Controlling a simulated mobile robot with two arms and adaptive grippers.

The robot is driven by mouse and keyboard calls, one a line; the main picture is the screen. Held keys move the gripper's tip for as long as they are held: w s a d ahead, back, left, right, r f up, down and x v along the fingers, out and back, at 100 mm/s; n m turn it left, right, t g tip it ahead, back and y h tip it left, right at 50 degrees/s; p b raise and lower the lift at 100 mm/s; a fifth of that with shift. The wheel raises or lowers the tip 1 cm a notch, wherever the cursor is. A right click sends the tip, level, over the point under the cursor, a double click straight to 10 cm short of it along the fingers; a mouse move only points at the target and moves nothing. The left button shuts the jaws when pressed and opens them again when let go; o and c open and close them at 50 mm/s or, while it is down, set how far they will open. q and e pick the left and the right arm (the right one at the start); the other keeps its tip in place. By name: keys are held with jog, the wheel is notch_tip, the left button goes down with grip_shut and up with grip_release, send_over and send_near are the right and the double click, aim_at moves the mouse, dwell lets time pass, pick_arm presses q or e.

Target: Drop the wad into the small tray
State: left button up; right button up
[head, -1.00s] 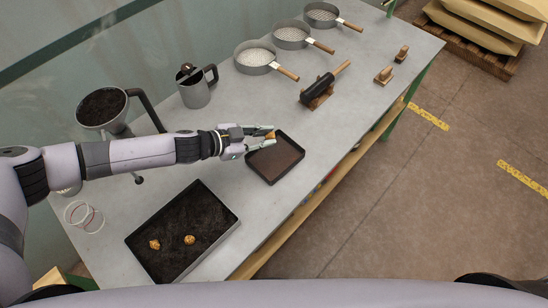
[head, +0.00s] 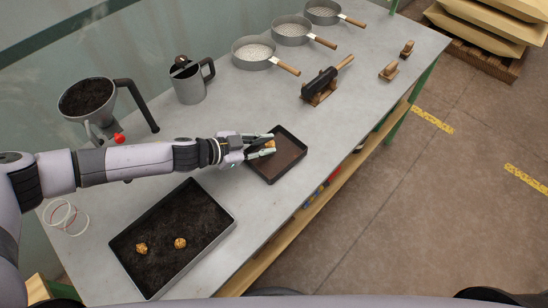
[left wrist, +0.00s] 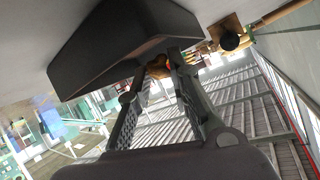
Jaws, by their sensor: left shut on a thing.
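My left gripper (head: 266,147) is over the left part of the small dark tray (head: 291,166) in the head view. It is shut on a brown-gold wad (head: 270,144), which shows between the fingertips. The wad also shows between the fingers in the left wrist view (left wrist: 158,68), beside the dark tray (left wrist: 130,45). I cannot tell whether the wad touches the tray. Two other wads (head: 180,243) lie in the large tray of dark soil (head: 226,229). My right gripper is not in view.
A funnel-topped device (head: 86,98) and a grey metal can (head: 188,85) stand at the back left. Several round sieves (head: 254,55) line the back, with a black roller on a wooden stand (head: 320,86) before them. Bare tabletop lies right of the can.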

pick_arm(q)
jog(key=o, duration=0.7)
jog(key=v, duration=1.2)
